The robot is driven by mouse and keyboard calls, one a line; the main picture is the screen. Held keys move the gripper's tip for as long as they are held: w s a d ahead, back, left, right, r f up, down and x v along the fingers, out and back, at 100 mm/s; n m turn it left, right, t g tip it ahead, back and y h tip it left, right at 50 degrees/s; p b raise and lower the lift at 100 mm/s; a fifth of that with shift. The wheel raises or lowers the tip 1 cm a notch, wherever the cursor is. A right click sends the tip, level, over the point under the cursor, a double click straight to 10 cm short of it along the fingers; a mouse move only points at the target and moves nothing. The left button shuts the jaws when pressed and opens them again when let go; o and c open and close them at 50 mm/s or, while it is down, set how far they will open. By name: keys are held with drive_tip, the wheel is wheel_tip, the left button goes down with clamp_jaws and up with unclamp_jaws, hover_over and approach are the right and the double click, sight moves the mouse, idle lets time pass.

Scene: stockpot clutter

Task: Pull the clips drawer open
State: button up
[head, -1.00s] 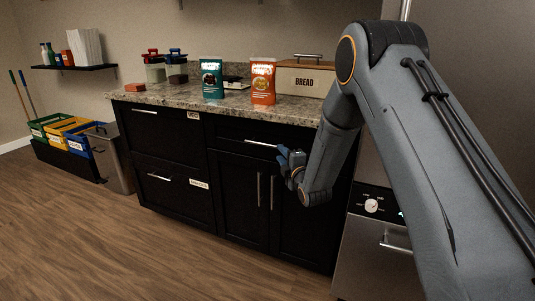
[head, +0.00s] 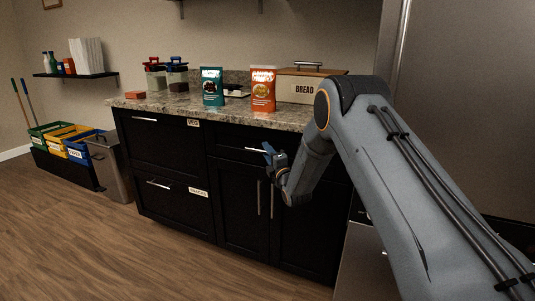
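The black cabinet has an upper left drawer (head: 160,145) and a lower left drawer (head: 172,200), each with a bar handle and a small white label. A shallow upper right drawer (head: 228,144) has a bar handle (head: 250,149) and sits above two doors. All drawers look shut.
The granite counter (head: 165,101) holds a teal pouch (head: 212,87), an orange pouch (head: 263,90), a bread box (head: 308,86) and two jars. Bins (head: 75,150) and a grey trash can (head: 108,168) stand left. The wooden floor (head: 90,245) before the cabinet is clear.

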clamp_jaws()
drive_tip(key=shift+s, duration=0.1)
drive_tip(key=s+a+p, duration=0.4)
drive_tip(key=s, duration=0.7)
drive_tip(key=s+a+p, duration=0.4)
drive_tip(key=s, duration=0.8)
drive_tip(key=shift+s+a, duration=0.25)
drive_tip(key=shift+s, duration=0.05)
unclamp_jaws()
